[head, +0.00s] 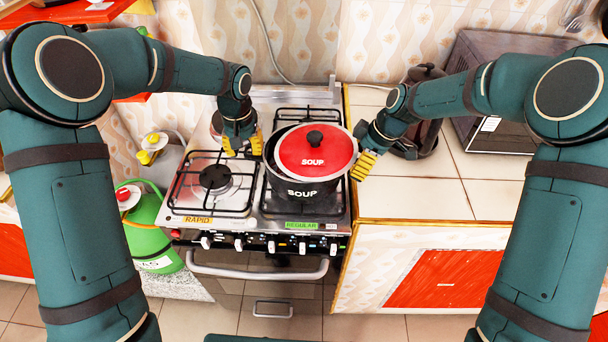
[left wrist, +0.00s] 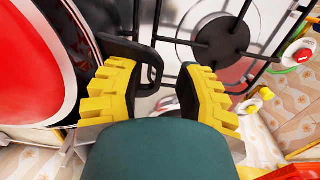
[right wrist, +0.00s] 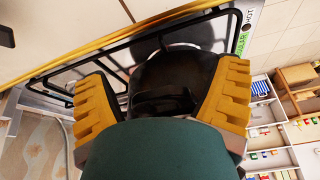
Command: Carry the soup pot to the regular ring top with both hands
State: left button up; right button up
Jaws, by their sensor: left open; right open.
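The black soup pot (head: 300,205) with its red "SOUP" lid (head: 330,160) is on the right side of the stove, above the green REGULAR label (head: 301,225). The lid lies off-centre on the rim. My left gripper (head: 243,144) is open at the pot's left side. In the left wrist view a black pot handle (left wrist: 125,50) reaches between its open fingers (left wrist: 160,82). My right gripper (head: 363,165) is open at the pot's right side. In the right wrist view a dark, shadowed shape fills the gap between its fingers (right wrist: 165,85); contact cannot be told.
The left ring top (head: 214,178), above the RAPID label (head: 197,220), is empty. A tiled counter (head: 432,190) lies right of the stove, with a dark kettle-like vessel (head: 424,140) and a microwave (head: 495,135). A green gas cylinder (head: 150,235) stands at left.

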jog(key=shift+d+r, duration=0.1)
jog(key=shift+r, duration=0.05)
pick_arm(q)
notch_tip(320, 180, up, 11)
jog(key=shift+r, duration=0.15)
pick_arm(e)
jog(key=v, duration=1.1)
jog(key=shift+r, duration=0.4)
jog(key=shift+d, duration=0.1)
